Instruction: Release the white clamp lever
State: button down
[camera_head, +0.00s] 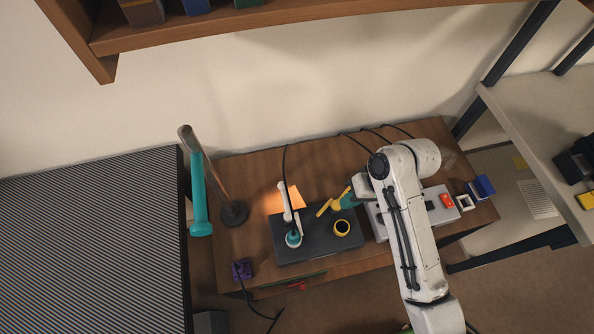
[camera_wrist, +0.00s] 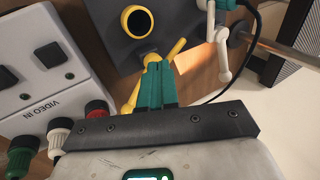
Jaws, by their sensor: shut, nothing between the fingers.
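The white clamp lever (camera_head: 287,203) stands at the left side of a dark fixture block (camera_head: 300,254), beside a teal round part (camera_head: 293,239). In the wrist view the white lever (camera_wrist: 222,52) is at the upper right, apart from my fingers. My gripper (camera_head: 346,202) is over the right part of the block, with its teal fingers shut and empty. In the wrist view its fingertips (camera_wrist: 159,66) lie over a yellow lever (camera_wrist: 178,49), hiding part of it; I cannot tell whether they touch. A yellow-rimmed black cylinder (camera_wrist: 137,21) stands on the block.
A grey VIDEO IN box (camera_wrist: 47,60) with switches and coloured knobs is right of the block in the head view. Black cables run along the back.

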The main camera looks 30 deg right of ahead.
aim_at(289, 208)
jog(key=w+d+r+m+t+y+p, duration=0.1)
jog(key=w+r+y+p, duration=0.1)
jog(key=w+r, duration=0.4)
jog(key=shift+w+d+m+t+y, duration=0.3)
jog(key=shift+w+m+y, duration=0.1)
jog(key=w+a+r+p+x, duration=0.1)
jog(key=x, duration=1.2)
jog(key=shift+a+r, duration=0.3)
jog(key=shift+a, duration=0.05)
jog(key=shift+a, duration=0.1)
